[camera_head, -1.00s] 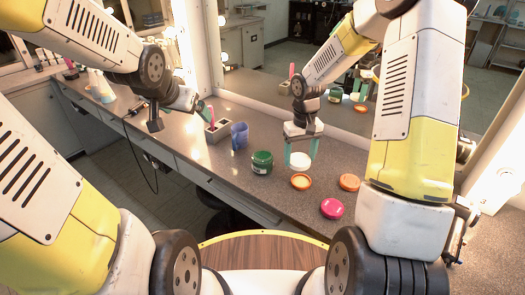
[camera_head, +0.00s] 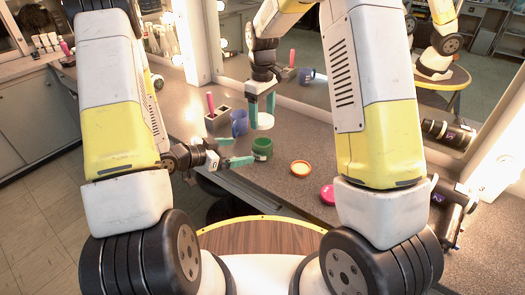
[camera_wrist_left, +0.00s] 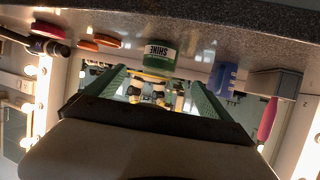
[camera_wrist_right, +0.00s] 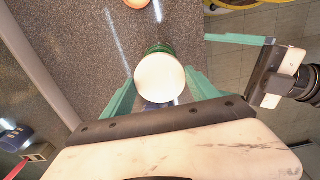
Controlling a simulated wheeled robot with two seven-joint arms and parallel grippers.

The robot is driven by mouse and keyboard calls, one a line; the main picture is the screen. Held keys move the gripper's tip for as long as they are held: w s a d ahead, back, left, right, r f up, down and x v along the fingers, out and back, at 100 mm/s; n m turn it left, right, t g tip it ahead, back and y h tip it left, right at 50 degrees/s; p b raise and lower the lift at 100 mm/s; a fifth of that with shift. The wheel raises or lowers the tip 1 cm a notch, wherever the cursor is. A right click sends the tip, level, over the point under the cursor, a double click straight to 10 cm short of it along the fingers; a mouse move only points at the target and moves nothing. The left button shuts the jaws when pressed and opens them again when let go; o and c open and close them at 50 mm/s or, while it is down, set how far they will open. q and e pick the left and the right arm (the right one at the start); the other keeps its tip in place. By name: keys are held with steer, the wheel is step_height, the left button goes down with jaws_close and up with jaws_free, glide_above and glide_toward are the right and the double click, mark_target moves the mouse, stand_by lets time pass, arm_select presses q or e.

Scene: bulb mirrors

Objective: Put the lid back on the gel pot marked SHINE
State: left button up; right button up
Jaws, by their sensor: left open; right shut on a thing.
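The green gel pot (camera_head: 262,149) stands open on the counter. Its SHINE label shows upside down in the left wrist view (camera_wrist_left: 160,53). My right gripper (camera_head: 262,104) points down and is shut on a round white lid (camera_head: 264,122). The lid is held above the pot, with a small gap between them. In the right wrist view the lid (camera_wrist_right: 160,79) hides most of the pot (camera_wrist_right: 161,48). My left gripper (camera_head: 233,151) is open, low and left of the pot, its fingers pointing toward it. The pot appears between those fingers in the left wrist view, not visibly gripped.
A blue mug (camera_head: 239,122) and a grey holder (camera_head: 217,118) with a pink-handled item stand left of the pot. A mirror stands behind.

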stand_by(0.3)
arm_select(q)
steer(key=x, duration=1.2)
steer(key=shift+f, duration=0.1)
jaws_close()
arm_select(e)
glide_above(263, 144)
steer(key=shift+w+a+f, duration=0.1)
steer(key=shift+f, duration=2.45)
steer(key=shift+f, duration=0.85)
steer(key=shift+f, duration=0.55)
